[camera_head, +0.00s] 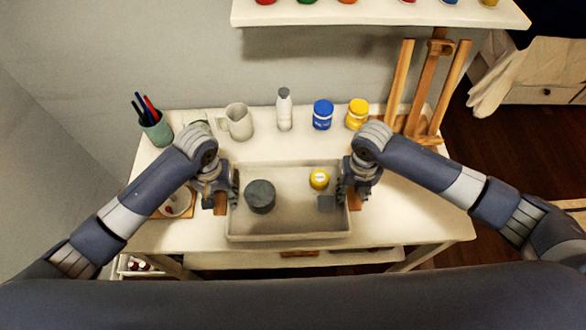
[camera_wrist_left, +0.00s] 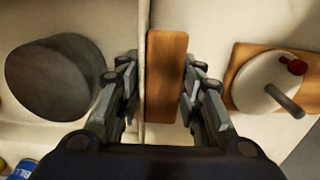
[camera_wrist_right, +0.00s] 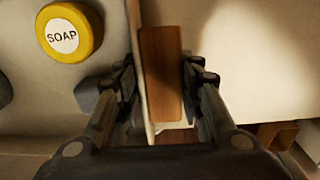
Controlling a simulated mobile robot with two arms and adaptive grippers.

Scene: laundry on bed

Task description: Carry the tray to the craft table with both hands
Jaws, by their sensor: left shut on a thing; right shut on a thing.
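The pale tray (camera_head: 290,237) is on or just above the white craft table (camera_head: 418,218); I cannot tell if they touch. It holds a dark grey cylinder (camera_head: 260,196), a yellow soap tin (camera_head: 319,179) and a small grey block (camera_head: 326,204). My left gripper (camera_head: 222,190) is shut on the tray's left wooden handle (camera_wrist_left: 166,75). My right gripper (camera_head: 354,186) is shut on the right wooden handle (camera_wrist_right: 161,70). The tray looks level.
Along the table's back stand a pen cup (camera_head: 158,131), a grey mug (camera_head: 237,122), a white bottle (camera_head: 284,110), a blue jar (camera_head: 322,115), a yellow jar (camera_head: 357,114) and a wooden easel (camera_head: 424,85). A wooden board (camera_wrist_left: 238,62) with a white item lies left. The table's right side is clear.

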